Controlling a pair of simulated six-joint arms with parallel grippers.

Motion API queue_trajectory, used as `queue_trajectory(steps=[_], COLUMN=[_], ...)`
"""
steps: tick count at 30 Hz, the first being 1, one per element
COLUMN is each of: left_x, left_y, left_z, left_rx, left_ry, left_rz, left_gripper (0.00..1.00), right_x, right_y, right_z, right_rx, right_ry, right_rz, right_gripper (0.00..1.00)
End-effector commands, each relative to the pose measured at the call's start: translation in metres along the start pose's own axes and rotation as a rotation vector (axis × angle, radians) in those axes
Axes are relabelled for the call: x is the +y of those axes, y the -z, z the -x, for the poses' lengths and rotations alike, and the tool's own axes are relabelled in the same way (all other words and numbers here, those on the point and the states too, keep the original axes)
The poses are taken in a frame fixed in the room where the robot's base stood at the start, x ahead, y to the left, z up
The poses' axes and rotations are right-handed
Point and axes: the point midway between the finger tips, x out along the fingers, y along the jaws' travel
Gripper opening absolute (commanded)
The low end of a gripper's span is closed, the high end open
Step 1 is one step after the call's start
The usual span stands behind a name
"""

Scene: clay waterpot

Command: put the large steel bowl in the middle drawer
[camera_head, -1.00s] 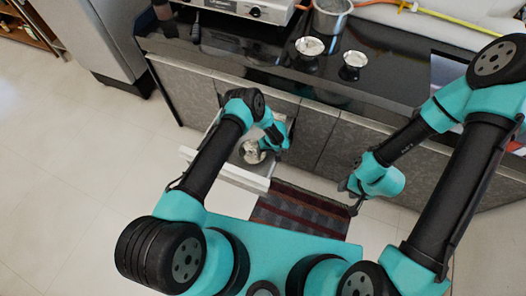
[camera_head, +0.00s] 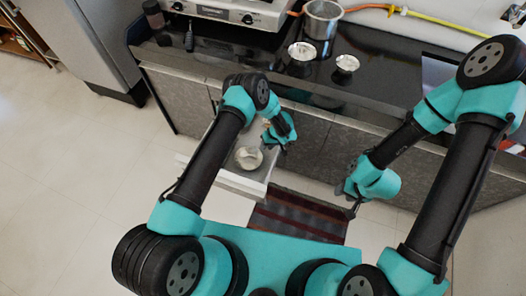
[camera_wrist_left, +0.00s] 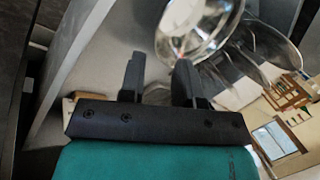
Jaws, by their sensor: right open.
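A shiny steel bowl (camera_head: 248,158) sits inside the pulled-out drawer (camera_head: 240,184), under the counter front. My left gripper (camera_head: 268,141) is just right of and above the bowl, near the cabinet front, apart from it in the head view. In the left wrist view my left gripper's fingers (camera_wrist_left: 158,75) are spread with nothing between them. A steel bowl (camera_wrist_left: 198,25) shows beyond the fingertips there, with more shiny metal to its right. My right gripper (camera_head: 350,204) hangs empty and open in front of the cabinet, away from the drawer.
Two small bowls (camera_head: 302,51) (camera_head: 346,63) and a steel pot (camera_head: 322,20) stand on the dark counter. A stove (camera_head: 235,12) is at the back. A striped mat (camera_head: 297,215) lies on the floor right of the drawer. Floor at left is clear.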

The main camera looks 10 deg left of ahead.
Motion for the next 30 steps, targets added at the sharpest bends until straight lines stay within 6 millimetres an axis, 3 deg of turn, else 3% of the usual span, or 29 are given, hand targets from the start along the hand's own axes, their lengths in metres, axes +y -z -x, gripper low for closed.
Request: queue_trajectory(steps=[6,26,30], left_x=[0.0,0.0,-0.008], left_y=[0.0,0.0,-0.006], left_z=[0.017,0.017,0.017], left_rx=[0.0,-0.002,-0.038], left_ry=[-0.001,-0.001,-0.027], left_rz=[-0.001,-0.001,-0.027], left_gripper=[0.3,0.3,0.3], right_x=[0.0,0.0,0.0], right_y=[0.0,0.0,0.0], right_z=[0.0,0.0,0.0], right_rx=[0.0,0.0,0.0], right_ry=[0.0,0.0,0.0], right_rz=[0.0,0.0,0.0], right_gripper=[0.43,0.43,0.43])
